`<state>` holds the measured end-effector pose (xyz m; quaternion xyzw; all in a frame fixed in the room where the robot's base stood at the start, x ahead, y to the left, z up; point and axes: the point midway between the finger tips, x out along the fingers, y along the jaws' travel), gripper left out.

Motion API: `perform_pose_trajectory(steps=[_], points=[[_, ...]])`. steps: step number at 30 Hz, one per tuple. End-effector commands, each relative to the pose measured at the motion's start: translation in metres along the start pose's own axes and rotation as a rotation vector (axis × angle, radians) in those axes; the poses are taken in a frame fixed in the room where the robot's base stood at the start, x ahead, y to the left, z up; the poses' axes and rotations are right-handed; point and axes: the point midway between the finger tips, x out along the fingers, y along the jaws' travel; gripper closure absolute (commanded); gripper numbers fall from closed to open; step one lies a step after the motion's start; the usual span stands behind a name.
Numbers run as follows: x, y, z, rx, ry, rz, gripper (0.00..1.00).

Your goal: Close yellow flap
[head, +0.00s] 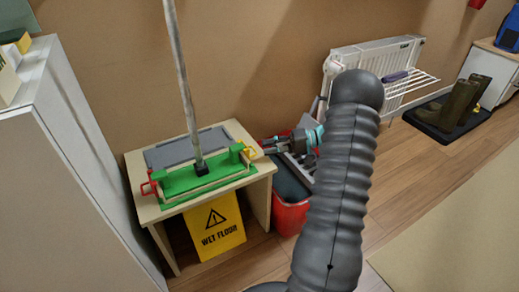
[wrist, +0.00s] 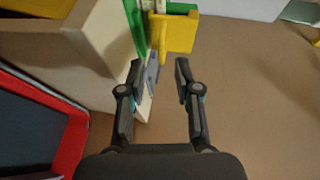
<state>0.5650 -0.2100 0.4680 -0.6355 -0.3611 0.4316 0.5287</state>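The yellow flap (head: 249,152) is at the right end of a green mop frame on a small light wood table. It also shows at the top of the wrist view (wrist: 177,33), beside a green edge, just beyond my fingertips. Whether it stands open or closed is hard to tell. My gripper (head: 264,146) is just right of the flap, by the table's right edge. In the wrist view my gripper (wrist: 160,74) is open, with nothing between its fingers and a small gap before the flap. The green mop frame (head: 180,181) has a grey pole rising from it.
A red flap (head: 149,188) is at the frame's left end. A grey pad (head: 172,152) lies behind it on the table (head: 263,169). A yellow wet floor sign (head: 218,229) leans below. A red bucket (head: 290,216) stands right of the table, a white cabinet (head: 75,190) left.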

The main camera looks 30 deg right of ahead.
Motion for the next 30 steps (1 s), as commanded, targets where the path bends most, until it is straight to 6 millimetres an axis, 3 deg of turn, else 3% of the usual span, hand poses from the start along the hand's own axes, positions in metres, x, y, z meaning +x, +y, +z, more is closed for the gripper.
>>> perform_pose_trajectory(steps=[6,12,30], points=[[-0.043,0.001,0.000,0.000,0.001,0.000,0.67],[-0.067,0.001,0.000,0.000,-0.001,-0.001,0.67],[-0.074,0.000,0.000,0.001,-0.002,0.000,0.67]])
